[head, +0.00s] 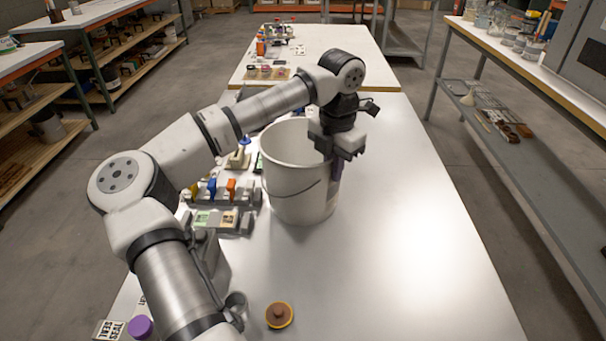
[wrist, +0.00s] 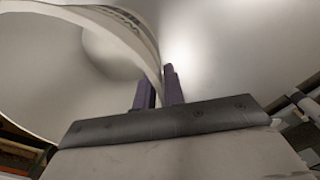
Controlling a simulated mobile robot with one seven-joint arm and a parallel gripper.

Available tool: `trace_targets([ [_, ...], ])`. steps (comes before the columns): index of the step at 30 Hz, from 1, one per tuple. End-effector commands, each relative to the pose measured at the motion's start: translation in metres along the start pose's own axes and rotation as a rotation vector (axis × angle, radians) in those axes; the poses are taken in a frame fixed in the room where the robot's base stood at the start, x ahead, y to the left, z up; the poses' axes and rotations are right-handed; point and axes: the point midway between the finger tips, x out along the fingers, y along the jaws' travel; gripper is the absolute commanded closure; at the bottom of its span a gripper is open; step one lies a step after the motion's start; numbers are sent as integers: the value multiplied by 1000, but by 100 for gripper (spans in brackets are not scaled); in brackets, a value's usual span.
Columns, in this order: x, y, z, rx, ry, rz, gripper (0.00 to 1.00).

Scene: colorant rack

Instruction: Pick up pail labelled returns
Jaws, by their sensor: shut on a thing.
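A large white pail (head: 292,185) stands upright on the white table, with a thin wire handle hanging across its front. No label on it can be read from here. My gripper (head: 337,168) points down at the pail's right rim, one finger showing outside the wall. In the wrist view, the purple fingers (wrist: 160,88) are shut on the pail's rim (wrist: 150,45), with the wall between them. The pail's base appears to rest on the table.
Left of the pail is a grey rack (head: 225,195) with blue and orange items. A round brown-and-yellow object (head: 279,315) and a purple lid-like object (head: 140,327) lie near the front. The table (head: 410,230) is clear to the right.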

Motion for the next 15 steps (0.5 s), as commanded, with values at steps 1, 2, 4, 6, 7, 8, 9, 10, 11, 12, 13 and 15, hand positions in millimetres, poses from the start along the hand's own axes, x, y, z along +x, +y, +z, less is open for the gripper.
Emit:
trace_targets([
  [1,2,-2,0,2,2,-8,100],
  [2,2,-2,0,2,2,-8,100],
  [4,2,-2,0,2,2,-8,100],
  [6,1,-2,0,2,2,-7,100],
  [7,0,-2,0,2,2,-7,100],
  [8,-1,-2,0,2,2,-7,100],
  [9,-3,-1,0,2,2,-6,100],
  [10,-5,-1,0,2,2,-6,100],
  [11,-7,-1,0,2,2,-5,100],
  [12,-11,-1,0,1,2,-5,100],
  [13,-15,-1,0,1,2,-4,100],
  [15,-27,-1,1,1,-1,-1,100],
])
